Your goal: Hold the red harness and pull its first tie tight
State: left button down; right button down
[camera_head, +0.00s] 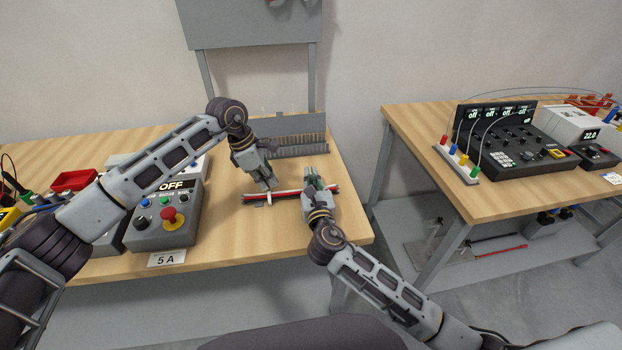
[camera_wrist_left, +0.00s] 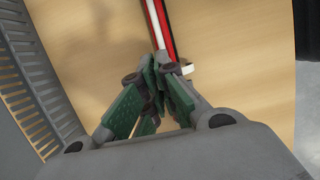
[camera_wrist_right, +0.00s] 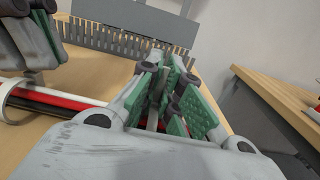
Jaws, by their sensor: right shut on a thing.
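The red harness (camera_head: 290,194), a bundle with red, white and dark strands, lies across the front part of the left bench. A white tie (camera_head: 269,198) is around it near its left part; it also shows in the left wrist view (camera_wrist_left: 187,69). My left gripper (camera_head: 271,187) points down at the harness beside this tie. Its fingers (camera_wrist_left: 158,70) are together, and I see nothing clearly between them. My right gripper (camera_head: 309,172) is shut on the harness, right of the tie. In the right wrist view its fingers (camera_wrist_right: 162,75) hide the gripped stretch.
A grey comb-like rack (camera_head: 290,145) stands behind the harness. A control box (camera_head: 165,220) with a red knob and a red bin (camera_head: 75,180) are at left. A second bench (camera_head: 440,150) with instruments stands right, across a gap. Bare wood lies in front of the harness.

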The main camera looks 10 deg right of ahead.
pick_arm(q)
jog(key=shift+r, duration=1.55)
dwell(1.0)
jog(key=c, duration=2.2)
grip_release()
jog(key=o, duration=0.5)
jog(key=shift+r, duration=3)
pick_arm(e)
jog(key=c, duration=1.5)
grip_release()
jog(key=shift+c, duration=0.2)
jog(key=shift+s, duration=0.15)
